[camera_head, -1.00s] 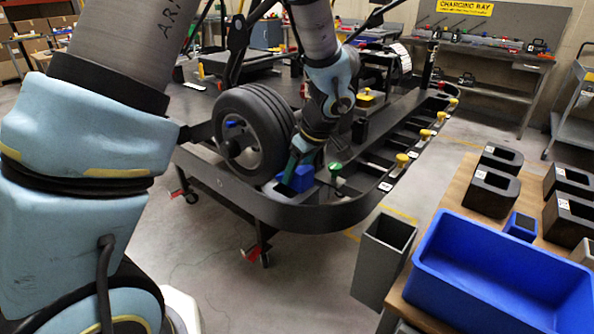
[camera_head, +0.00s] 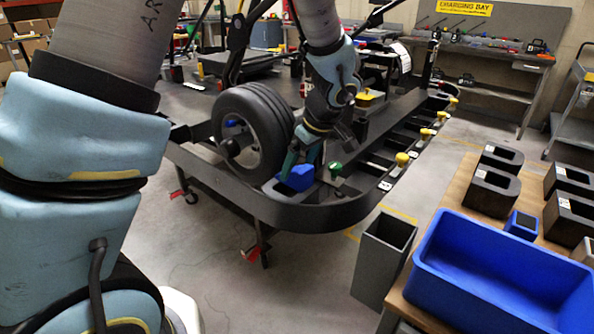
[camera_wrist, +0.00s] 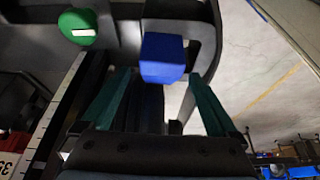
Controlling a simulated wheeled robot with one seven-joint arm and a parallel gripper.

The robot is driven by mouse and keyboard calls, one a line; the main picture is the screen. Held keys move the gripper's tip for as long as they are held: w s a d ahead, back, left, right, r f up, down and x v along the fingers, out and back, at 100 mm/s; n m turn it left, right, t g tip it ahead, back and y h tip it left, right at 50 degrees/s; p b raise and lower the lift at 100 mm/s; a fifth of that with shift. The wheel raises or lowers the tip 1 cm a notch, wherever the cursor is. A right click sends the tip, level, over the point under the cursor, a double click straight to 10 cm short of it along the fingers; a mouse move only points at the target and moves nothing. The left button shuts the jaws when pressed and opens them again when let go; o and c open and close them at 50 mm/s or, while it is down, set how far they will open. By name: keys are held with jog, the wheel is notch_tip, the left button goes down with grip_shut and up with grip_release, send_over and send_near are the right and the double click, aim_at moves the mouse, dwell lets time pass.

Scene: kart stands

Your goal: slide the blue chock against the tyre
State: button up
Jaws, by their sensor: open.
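The blue chock (camera_head: 299,179) sits inside the front right corner of the black kart frame (camera_head: 330,215), just right of and below the tyre (camera_head: 262,125) in the head view. Whether it touches the tyre is not clear. My gripper (camera_head: 303,163) is open, pointing down, with its teal fingers close to the chock. In the wrist view the chock (camera_wrist: 163,52) lies ahead, in line with the gap between the fingertips (camera_wrist: 160,78). It is not visibly clamped. I cannot make out the tyre in the wrist view.
A green knob (camera_head: 336,168) stands right of the chock and also shows in the wrist view (camera_wrist: 77,27). Yellow knobs (camera_head: 402,159) line the frame's right edge. A blue bin (camera_head: 440,285), black blocks and a grey bin (camera_head: 375,275) are at the right.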

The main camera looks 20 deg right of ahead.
jog(key=b+v, duration=0.1)
jog(key=v, duration=0.7)
jog(key=shift+r, duration=0.35)
